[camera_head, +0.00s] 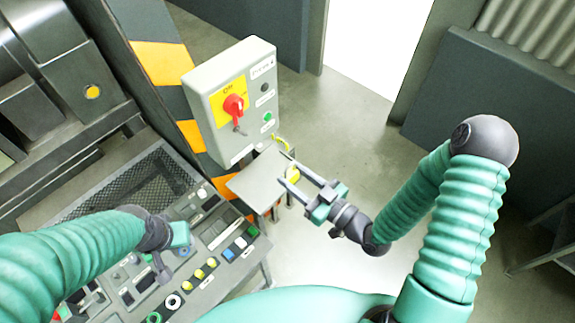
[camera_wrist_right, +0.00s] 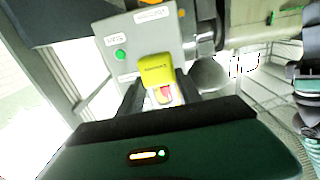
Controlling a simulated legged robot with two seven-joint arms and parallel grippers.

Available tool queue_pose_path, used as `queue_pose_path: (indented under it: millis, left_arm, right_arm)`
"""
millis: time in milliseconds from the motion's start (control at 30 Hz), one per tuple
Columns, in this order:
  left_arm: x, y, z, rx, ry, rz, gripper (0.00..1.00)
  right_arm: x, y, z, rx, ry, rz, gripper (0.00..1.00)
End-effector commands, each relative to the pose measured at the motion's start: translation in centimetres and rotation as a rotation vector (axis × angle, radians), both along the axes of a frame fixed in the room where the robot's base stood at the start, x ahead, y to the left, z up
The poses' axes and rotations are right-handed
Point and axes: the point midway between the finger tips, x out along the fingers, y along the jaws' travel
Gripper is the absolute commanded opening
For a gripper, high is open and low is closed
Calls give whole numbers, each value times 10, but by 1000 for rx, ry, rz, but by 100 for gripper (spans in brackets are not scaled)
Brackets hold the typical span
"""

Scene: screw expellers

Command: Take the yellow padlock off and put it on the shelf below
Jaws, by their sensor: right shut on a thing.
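The yellow padlock (camera_wrist_right: 155,69) shows between the two dark fingers of my right gripper (camera_wrist_right: 160,88) in the right wrist view, with a red and white patch just below it. In the head view my right gripper (camera_head: 285,173) is shut on it, right of the small grey shelf (camera_head: 257,180); a bit of yellow (camera_head: 293,173) shows between the fingers. The shelf is below the grey switch box (camera_head: 205,90), which has a red rotary switch (camera_head: 234,105) on a yellow plate. No padlock shows on the switch. My left gripper (camera_head: 168,250) is over the control panel; its fingers are unclear.
The control panel (camera_head: 215,262) with several coloured buttons lies at the lower left. A black-and-yellow striped post (camera_head: 160,62) stands behind the switch box. The shelf top looks bare. Open floor (camera_head: 345,110) lies to the right of the box.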

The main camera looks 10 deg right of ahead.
Motion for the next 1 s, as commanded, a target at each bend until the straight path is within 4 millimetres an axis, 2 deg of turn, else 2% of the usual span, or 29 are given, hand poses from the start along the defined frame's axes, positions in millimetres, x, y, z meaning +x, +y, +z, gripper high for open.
queue_pose_path:
  millis: [533, 1000]
  left_arm:
    - [0, 0, 0, 0, -1, 0, 36]
    - [0, 0, 22, 0, -1, 0, 36]
  right_arm:
    - [0, 0, 2, 1, -1, 0, 0]
    - [-16, -13, 4, 1, 1, -2, 0]
